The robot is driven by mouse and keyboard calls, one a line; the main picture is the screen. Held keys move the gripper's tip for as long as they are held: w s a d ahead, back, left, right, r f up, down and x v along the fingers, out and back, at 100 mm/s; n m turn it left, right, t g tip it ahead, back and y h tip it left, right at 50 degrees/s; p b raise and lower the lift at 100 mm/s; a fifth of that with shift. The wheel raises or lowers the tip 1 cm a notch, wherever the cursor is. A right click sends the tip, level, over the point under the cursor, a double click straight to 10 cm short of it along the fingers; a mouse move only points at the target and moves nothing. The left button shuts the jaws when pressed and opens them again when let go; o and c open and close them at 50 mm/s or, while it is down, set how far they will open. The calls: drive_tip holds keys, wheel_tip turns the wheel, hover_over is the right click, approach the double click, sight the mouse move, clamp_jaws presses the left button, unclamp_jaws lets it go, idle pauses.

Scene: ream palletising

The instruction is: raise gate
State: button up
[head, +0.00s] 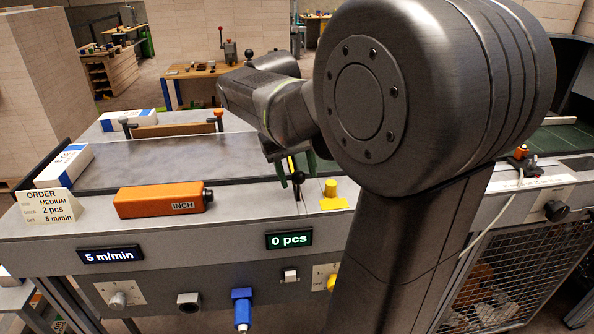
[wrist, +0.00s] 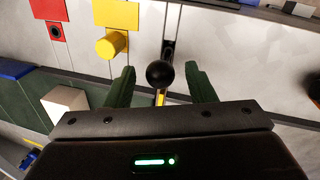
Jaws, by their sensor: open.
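A lever with a black ball knob (head: 298,178) stands in a slot on the console top, and the knob also shows in the wrist view (wrist: 159,74). My gripper (wrist: 166,78) is open, with one green finger on each side of the knob and a visible gap to both. In the head view my gripper (head: 291,172) is at the lever, partly hidden by my arm. A brown bar (head: 172,130) lies low across the conveyor belt (head: 160,160) between end posts; I cannot tell for sure that it is the gate.
White-and-blue reams (head: 63,165) (head: 128,120) lie on either side of the bar. An orange INCH box (head: 160,201) and an order card (head: 48,205) stand on the console. A yellow button (head: 331,189) is right of the lever. The counter display (head: 289,240) reads 0 pcs.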

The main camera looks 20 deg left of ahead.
clamp_jaws()
wheel_tip(320, 180, up, 3)
drive_tip(key=p, duration=0.3)
drive_tip(key=shift+r, duration=0.1)
idle(0.4)
drive_tip(key=shift+c, duration=0.9)
unclamp_jaws()
drive_tip(key=shift+o, duration=0.9)
